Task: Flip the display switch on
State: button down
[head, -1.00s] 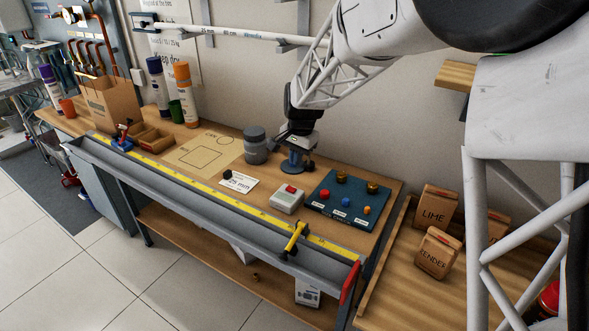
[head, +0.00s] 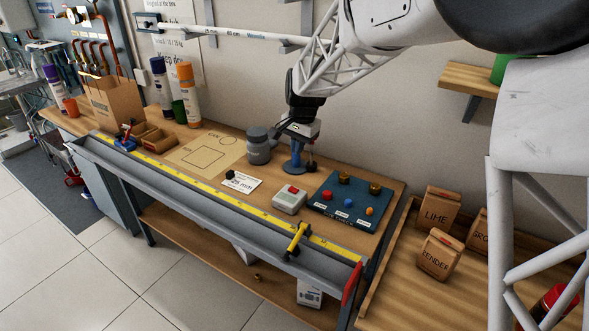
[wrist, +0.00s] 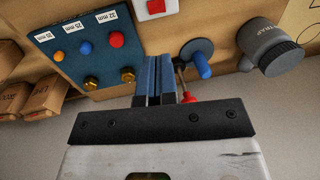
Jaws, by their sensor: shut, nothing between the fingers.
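The likely switch is a small light-grey box (head: 289,199) with a red rocker on top, on the bench left of a blue display board (head: 325,209). Its red rocker (wrist: 155,7) shows at the top edge of the wrist view; whether it is on or off I cannot tell. The board (wrist: 60,62) carries red, blue and orange knobs, brass fittings and size labels. My gripper (wrist: 155,62) is shut and empty, behind the box and apart from it. In the head view its fingers are hard to make out near a blue stand (head: 297,157).
A blue peg stand (wrist: 199,62) and a red-ended tool (wrist: 188,97) are close beside my fingers. A grey jar (head: 258,147) stands left of the stand. A yellow clamp (head: 298,237) sits on the front trough. Bags (head: 440,208) stand at right.

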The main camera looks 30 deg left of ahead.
aim_at(294, 189)
jog(key=shift+a, duration=0.3)
jog(key=shift+f, duration=0.15)
jog(key=f, duration=0.4)
jog(key=a+f, duration=0.1)
jog(key=f, duration=0.8)
jog(key=shift+a+f, duration=0.35)
jog(key=shift+a+f, duration=0.1)
jog(key=shift+f, duration=0.05)
jog(key=shift+d, duration=0.25)
dwell(0.3)
jog(key=shift+d, duration=0.5)
jog(key=shift+r, duration=0.25)
notch_tip(294, 189, up, 14)
jog(key=d, duration=0.1)
jog(key=shift+d, duration=0.4)
dwell(0.3)
